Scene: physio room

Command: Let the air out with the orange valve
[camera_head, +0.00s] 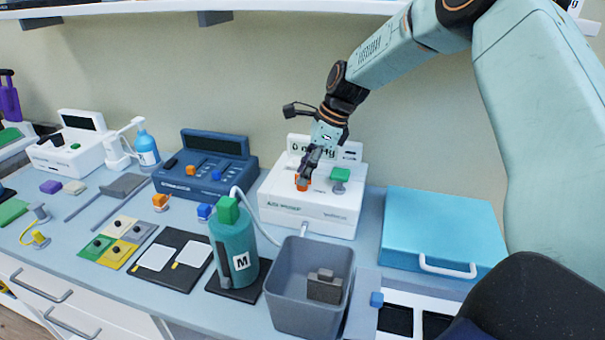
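A white machine (310,205) stands at the back of the counter, with a display partly hidden by my gripper. The orange valve (301,187) is on its top, and a green knob (340,175) is to its right. My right gripper (305,173) points down at the orange valve, its fingertips at or just above it; I cannot tell if they touch it or how wide they are. A teal cylinder (232,255) marked M with a green top stands in front, with a pale tube running from it. My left gripper is not in view.
A grey bin (285,292) with a grey block inside stands in front of the machine. A blue case (445,217) with a white handle lies to the right. A dark blue device (190,182) stands to the left. A shelf edge (255,8) crosses above.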

